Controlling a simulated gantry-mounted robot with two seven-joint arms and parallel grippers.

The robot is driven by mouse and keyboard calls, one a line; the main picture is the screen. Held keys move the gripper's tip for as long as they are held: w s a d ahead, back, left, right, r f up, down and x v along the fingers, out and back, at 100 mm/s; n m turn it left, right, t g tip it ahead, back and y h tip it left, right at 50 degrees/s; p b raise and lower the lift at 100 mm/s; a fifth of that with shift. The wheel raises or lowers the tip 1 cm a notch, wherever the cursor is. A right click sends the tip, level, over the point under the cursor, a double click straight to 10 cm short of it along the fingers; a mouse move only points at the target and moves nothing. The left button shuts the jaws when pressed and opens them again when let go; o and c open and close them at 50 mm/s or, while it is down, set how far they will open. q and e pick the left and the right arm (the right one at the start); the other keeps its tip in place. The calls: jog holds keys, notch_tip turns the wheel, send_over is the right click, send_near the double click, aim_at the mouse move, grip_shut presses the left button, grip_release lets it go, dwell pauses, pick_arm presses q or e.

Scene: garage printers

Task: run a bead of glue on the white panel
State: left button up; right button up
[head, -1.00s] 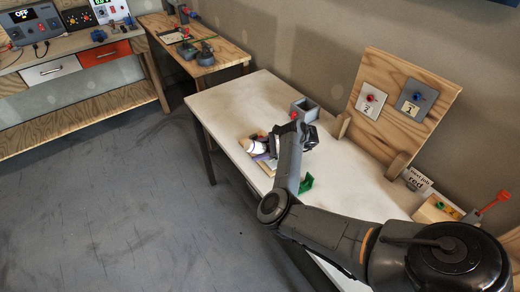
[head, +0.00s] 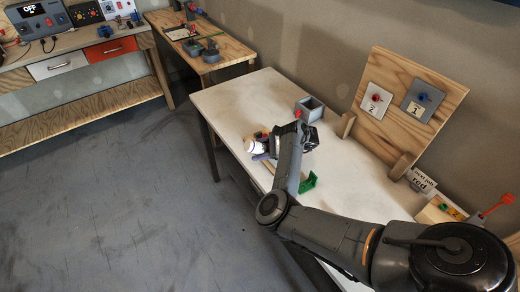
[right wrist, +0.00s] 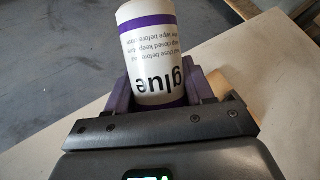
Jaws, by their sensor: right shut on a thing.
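My right gripper (head: 267,148) is shut on a white glue bottle (head: 256,147) with purple bands, over the front left part of the white table. In the right wrist view the bottle (right wrist: 150,50) sits between the two fingers, its "glue" label upside down. Its tip is out of sight. A white plate (head: 371,109) marked 2, with a red knob, is on an upright wooden board, well right of the gripper. I cannot tell whether this is the white panel. Small wooden pieces by the gripper are partly hidden by my arm. My left gripper is not in view.
The table (head: 232,103) is clear at its far left. A grey open box (head: 310,108) stands behind my gripper, and a green piece (head: 308,182) lies to its right. The wooden board (head: 442,81) stands at the back right. A wooden bench (head: 201,65) stands beyond.

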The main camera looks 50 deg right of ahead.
jog(key=shift+w+a, duration=0.15)
jog(key=shift+a, duration=0.15)
dwell(0.5)
jog(key=shift+w+a, duration=0.25)
jog(key=shift+a, duration=0.45)
jog(key=shift+w+a, duration=0.1)
jog(key=shift+a, duration=0.25)
jog(key=shift+p, duration=0.35)
jog(key=shift+a+r+p, duration=0.1)
jog(key=shift+r+p, duration=0.1)
jog(key=shift+p, duration=0.2)
jog(key=shift+w+a+n+g+h+p, duration=0.25)
jog(key=shift+n+g+h+p, duration=0.15)
jog(key=shift+g+h+p, duration=0.55)
jog(key=shift+g+p, duration=0.25)
jog(key=shift+p, duration=0.1)
jog(key=shift+a+f+h, duration=0.1)
jog(key=shift+f+h, duration=0.15)
jog(key=shift+h, duration=0.1)
